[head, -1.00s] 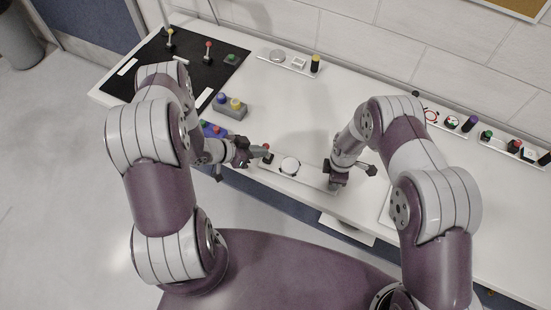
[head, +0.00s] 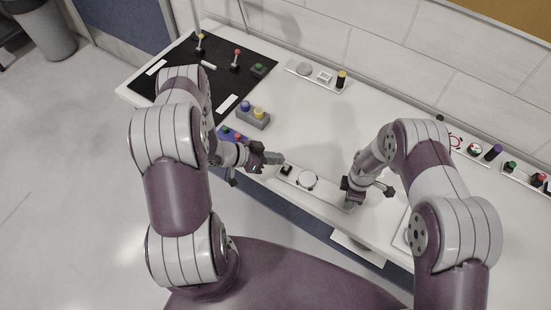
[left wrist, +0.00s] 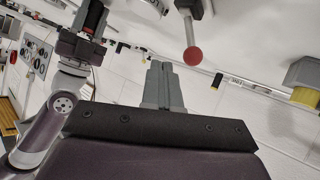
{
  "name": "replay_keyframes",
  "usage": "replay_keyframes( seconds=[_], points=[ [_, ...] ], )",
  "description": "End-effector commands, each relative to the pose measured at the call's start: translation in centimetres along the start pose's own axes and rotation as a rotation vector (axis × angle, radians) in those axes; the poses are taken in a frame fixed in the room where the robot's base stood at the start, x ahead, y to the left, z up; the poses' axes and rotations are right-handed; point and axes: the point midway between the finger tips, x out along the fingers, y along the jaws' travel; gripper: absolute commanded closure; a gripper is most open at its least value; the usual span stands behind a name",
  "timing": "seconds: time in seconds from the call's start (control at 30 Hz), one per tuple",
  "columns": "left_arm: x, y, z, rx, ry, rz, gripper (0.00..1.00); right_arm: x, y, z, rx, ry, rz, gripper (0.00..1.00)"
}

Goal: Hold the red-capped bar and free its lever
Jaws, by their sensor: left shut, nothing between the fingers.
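A white bar panel (head: 325,194) lies along the table's front edge. It carries a white round part (head: 307,180) and, at its left end, a short black lever base (head: 286,169). My left gripper (head: 275,158) is beside and above that base, shut and empty, and hides the lever's top in the head view. In the left wrist view a red ball on a grey rod (left wrist: 193,55) shows just beyond and right of my shut fingertips (left wrist: 163,68), apart from them. My right gripper (head: 352,196) points down at the panel's right end; its fingers and any grip are hidden.
Another panel (head: 310,75) and a tiled wall lie at the back. The table's middle is clear.

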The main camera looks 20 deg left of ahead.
Motion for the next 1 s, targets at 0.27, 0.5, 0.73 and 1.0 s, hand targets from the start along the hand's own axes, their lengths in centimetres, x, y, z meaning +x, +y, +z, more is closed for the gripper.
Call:
replay_keyframes(
  seconds=[0.27,0.5,0.73,1.0],
  points=[
    [-0.9,1.5,0.0,-0.003,0.000,0.000,1.00,0.0,0.0,0.0,0.000,0.000,0.000,1.00],
    [-5.5,3.0,0.4,-0.002,0.002,-0.007,1.00,0.0,0.0,0.0,0.001,0.000,0.000,1.00],
    [-10.0,2.6,1.1,-0.001,0.001,-0.004,1.00,0.0,0.0,0.0,0.000,0.000,0.000,1.00],
    [-11.8,2.4,1.3,0.000,0.000,-0.001,1.00,0.0,0.0,0.0,0.000,0.000,0.000,1.00]
  ],
)
